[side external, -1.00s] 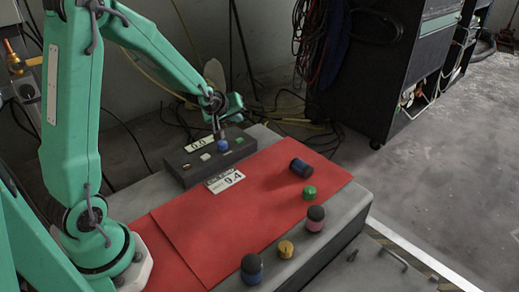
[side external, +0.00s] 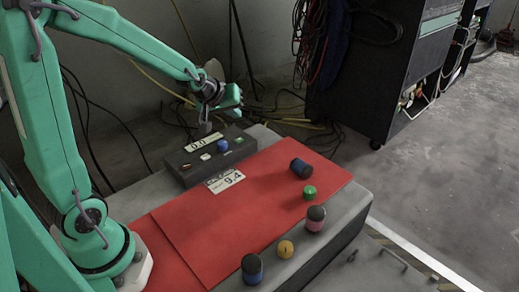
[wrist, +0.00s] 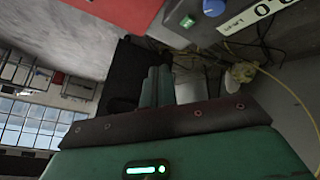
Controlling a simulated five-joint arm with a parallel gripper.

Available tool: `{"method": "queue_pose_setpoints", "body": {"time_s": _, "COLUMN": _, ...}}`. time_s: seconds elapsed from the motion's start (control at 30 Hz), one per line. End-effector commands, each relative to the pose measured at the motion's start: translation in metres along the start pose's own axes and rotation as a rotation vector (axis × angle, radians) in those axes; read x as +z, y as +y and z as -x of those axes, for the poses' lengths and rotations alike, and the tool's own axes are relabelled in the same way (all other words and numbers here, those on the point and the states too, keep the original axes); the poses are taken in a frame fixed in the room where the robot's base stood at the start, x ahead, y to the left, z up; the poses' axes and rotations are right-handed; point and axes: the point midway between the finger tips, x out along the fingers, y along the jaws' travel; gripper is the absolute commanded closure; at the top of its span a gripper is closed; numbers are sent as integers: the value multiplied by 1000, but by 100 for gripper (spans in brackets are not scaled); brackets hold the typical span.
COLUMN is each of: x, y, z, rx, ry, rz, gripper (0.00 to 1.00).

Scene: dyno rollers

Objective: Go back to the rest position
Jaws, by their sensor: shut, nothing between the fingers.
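My gripper (side external: 205,127) is up above the back left of the dark control box (side external: 180,172), shut and empty, clear of its controls. In the wrist view its two fingers (wrist: 156,87) lie close together with nothing between them. The box carries a blue knob (side external: 222,146), a green button (side external: 239,140), a white button (side external: 205,157) and a white display strip (side external: 203,142). The blue knob (wrist: 213,7) and green button (wrist: 188,20) also show at the top of the wrist view.
A red mat (side external: 255,215) with a 9.4 label (side external: 225,181) covers the bench. A dark blue roller (side external: 300,168), a green cap (side external: 309,193), a pink-and-black roller (side external: 315,218), a yellow piece (side external: 285,249) and a blue-and-black roller (side external: 252,268) stand to the right. Cables hang behind.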

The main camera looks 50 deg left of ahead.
Motion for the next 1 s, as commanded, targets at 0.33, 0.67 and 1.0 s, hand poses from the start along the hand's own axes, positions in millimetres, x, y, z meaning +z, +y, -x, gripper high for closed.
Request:
{"method": "queue_pose_setpoints", "body": {"time_s": 0.33, "x": 34, "y": 14, "z": 79, "rx": 14, "ry": -84, "rz": -236, "gripper": 100}}
{"method": "queue_pose_setpoints", "body": {"time_s": 0.67, "x": 75, "y": 8, "z": 145, "rx": 33, "ry": -165, "rz": -459, "gripper": 100}}
{"method": "queue_pose_setpoints", "body": {"time_s": 1.0, "x": 118, "y": -11, "z": 198, "rx": 59, "ry": -239, "rz": -669, "gripper": 100}}
